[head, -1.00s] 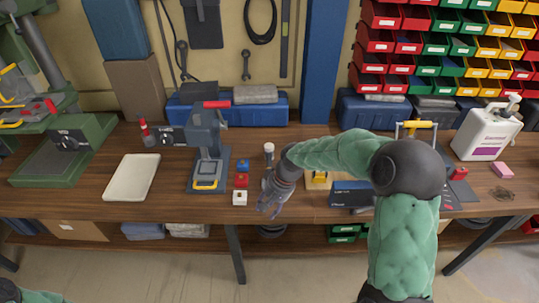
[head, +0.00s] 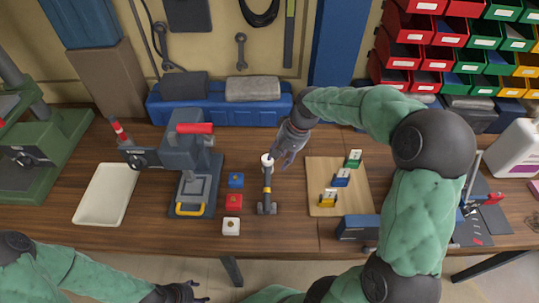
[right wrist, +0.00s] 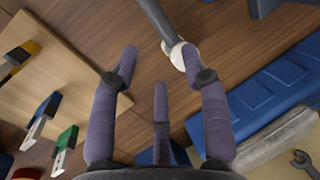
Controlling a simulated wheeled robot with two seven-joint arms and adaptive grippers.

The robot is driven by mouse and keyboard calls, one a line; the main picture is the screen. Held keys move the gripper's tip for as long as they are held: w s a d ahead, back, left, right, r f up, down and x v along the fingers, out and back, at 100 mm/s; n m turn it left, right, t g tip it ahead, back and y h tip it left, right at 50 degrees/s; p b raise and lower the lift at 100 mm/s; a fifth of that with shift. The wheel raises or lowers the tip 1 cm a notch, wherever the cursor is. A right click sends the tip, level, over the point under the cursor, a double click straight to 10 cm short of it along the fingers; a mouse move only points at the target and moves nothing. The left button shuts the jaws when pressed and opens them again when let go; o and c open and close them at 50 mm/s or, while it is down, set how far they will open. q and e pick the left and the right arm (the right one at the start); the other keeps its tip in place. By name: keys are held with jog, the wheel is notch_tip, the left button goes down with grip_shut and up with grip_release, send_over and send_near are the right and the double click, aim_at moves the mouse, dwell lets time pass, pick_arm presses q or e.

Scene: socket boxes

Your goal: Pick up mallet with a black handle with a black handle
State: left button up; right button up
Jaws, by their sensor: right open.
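My right gripper (head: 283,160) is open and empty, just right of and above the white end. In the wrist view its fingers (right wrist: 160,60) are spread, with one fingertip overlapping the white end; contact cannot be told. My left gripper (head: 198,291) is low at the bench's front edge, its opening unclear.
A wooden board (head: 318,172) with coloured parts lies to the right. A blue toolbox (head: 215,112) stands behind. A cream tray (head: 104,194) is at left.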

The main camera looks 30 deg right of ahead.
aim_at(267, 166)
jog(key=b+x, duration=0.2)
jog(key=x, duration=0.3)
jog(key=shift+w+f, duration=0.2)
jog(key=shift+f, duration=0.1)
jog(key=b+x, duration=0.2)
jog(key=x, duration=0.3)
jog(key=shift+f, duration=0.1)
jog(key=shift+s, duration=0.1)
grip_shut()
